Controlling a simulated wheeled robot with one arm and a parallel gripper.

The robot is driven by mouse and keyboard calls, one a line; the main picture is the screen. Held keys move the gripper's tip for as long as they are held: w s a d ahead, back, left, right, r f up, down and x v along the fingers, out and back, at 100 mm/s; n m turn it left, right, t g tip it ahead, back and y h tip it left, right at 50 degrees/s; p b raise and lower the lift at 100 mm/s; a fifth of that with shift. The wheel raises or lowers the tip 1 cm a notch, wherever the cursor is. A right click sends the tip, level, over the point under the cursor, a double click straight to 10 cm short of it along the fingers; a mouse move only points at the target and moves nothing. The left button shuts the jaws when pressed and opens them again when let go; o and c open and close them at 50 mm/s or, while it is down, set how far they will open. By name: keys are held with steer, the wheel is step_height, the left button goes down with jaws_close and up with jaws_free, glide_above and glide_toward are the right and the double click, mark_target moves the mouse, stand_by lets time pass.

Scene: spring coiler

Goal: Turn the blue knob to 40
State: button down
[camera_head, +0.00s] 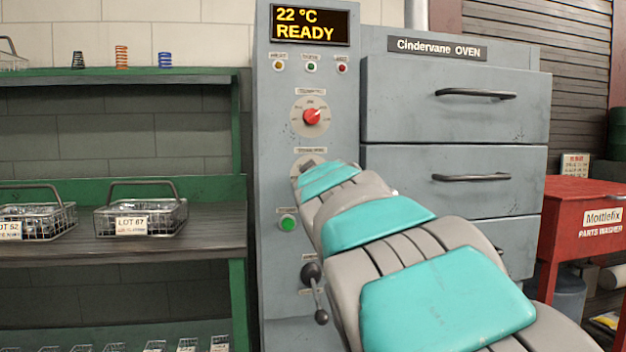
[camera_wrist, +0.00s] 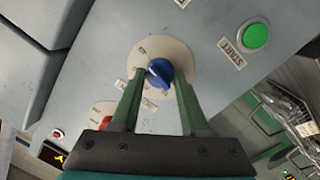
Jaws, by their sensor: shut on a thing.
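The blue knob (camera_wrist: 159,73) sits on a pale round dial (camera_wrist: 148,52) on the oven's control panel, in the middle of the wrist view. My gripper (camera_wrist: 157,85) reaches up to it with one green finger on each side, shut on the knob. In the head view my teal and grey arm reaches to the lower dial (camera_head: 301,163) and hides the knob and my gripper. The dial's numbers are too small and blurred to read.
A red knob (camera_head: 312,117) is on the dial above, and a green start button (camera_head: 288,223) below. The display (camera_head: 310,25) reads 22 °C READY. A black lever (camera_head: 313,275) is lower down. Oven drawers (camera_head: 455,100) are at right, wire baskets (camera_head: 140,218) at left.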

steer(key=shift+f, duration=0.1)
steer(key=shift+c, duration=2)
jaws_free()
steer(key=s+d, duration=0.1)
steer(key=s, duration=0.6)
steer(key=shift+s+d+r, duration=0.15)
steer(key=shift+s+r, duration=0.05)
steer(key=shift+s, duration=0.15)
